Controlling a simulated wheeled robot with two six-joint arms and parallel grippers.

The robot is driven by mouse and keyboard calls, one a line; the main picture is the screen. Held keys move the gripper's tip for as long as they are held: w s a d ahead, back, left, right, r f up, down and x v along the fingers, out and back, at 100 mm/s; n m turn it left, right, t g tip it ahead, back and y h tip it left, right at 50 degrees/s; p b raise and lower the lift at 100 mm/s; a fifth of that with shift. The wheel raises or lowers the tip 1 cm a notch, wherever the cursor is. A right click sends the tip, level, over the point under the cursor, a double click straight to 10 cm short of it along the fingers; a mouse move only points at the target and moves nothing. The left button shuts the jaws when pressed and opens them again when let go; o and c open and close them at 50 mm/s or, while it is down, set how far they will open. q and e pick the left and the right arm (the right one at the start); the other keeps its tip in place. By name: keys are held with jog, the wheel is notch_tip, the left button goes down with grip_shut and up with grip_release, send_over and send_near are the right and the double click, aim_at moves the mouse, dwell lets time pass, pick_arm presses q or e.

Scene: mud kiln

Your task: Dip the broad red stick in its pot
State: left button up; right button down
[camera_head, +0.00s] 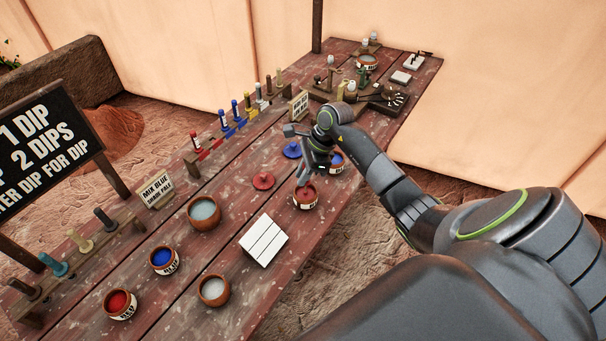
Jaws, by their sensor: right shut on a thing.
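My right gripper (308,172) is shut, pointing down, just above a brown pot with dark red contents and a pale label (306,202). The thing in its jaws is mostly hidden by the fingers; it looks like a stick with its lower end at or in the pot's mouth. I cannot tell its colour or how deep it reaches. Another pot, with bright red contents (121,304), stands at the near left. A red-marked stick (195,139) stands at the near end of the back rack (207,151). My left gripper is not in view.
A blue pot (337,161) stands close behind my gripper. A red lid (263,181), a blue lid (292,150) and a white tile (264,240) lie nearby. Pots of pale liquid (205,212), another blue pot (163,260) and a front rack (84,251) stand to the left.

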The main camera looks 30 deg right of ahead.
jog(key=shift+r+p, duration=1.2)
jog(key=shift+r, duration=1.75)
